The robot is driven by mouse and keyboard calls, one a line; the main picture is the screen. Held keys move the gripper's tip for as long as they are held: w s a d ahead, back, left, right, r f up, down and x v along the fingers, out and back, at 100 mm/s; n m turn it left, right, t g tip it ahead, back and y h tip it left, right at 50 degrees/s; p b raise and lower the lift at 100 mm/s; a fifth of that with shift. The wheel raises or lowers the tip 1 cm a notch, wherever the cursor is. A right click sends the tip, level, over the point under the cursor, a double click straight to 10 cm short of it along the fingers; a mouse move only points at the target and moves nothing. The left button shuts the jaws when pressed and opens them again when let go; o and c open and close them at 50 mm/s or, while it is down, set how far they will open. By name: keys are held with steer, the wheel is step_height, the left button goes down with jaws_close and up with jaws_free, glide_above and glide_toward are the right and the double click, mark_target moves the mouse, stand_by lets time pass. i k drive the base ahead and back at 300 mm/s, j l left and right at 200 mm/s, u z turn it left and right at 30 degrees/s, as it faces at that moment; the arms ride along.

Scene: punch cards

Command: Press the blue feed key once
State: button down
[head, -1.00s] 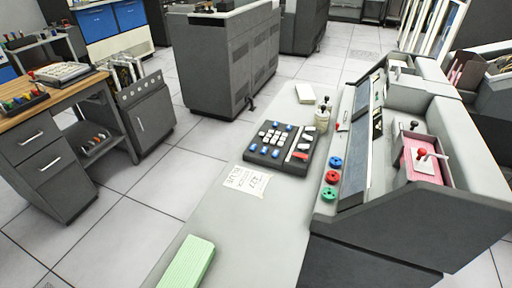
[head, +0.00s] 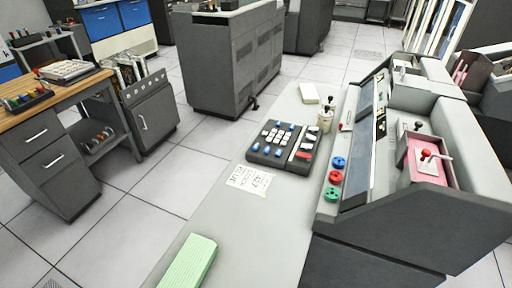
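A dark keypad (head: 272,158) lies on the light grey desk top (head: 222,210), left of a sloped machine console. It has white keys, several blue keys, one of them at its front edge (head: 278,154), and a strip at its right with a red key (head: 303,156). Key labels are too small to read, so I cannot tell which blue key is the feed key. My gripper is not in view.
Paper notes (head: 249,180) lie in front of the keypad, and a green card stack (head: 188,262) is nearer. A small bottle (head: 325,121) and pale card stack (head: 309,93) stand behind. The console (head: 400,215) rises at the right. Open floor (head: 140,195) lies left.

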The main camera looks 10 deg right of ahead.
mark_target(255, 147)
steer(key=u, duration=3.7)
steer(key=i+z, duration=0.3)
steer(key=i, duration=0.2)
steer(key=i+l+z, duration=0.2)
steer(key=i+z, duration=0.2)
steer(key=i+l+z, duration=0.1)
steer(key=i+z, duration=0.7)
steer(key=i+j+z, duration=0.2)
steer(key=i+z, duration=0.2)
steer(key=i+l+z, duration=0.15)
steer(key=i+z, duration=0.65)
steer(key=i+j+z, duration=0.1)
steer(key=i+z, duration=0.25)
steer(key=i, duration=0.2)
steer(key=i+j+z, duration=0.25)
steer(key=i+z, duration=0.15)
steer(key=i+l+z, duration=0.1)
steer(key=i+z, duration=0.65)
steer(key=i+j+z, duration=0.1)
steer(key=i+z, duration=0.3)
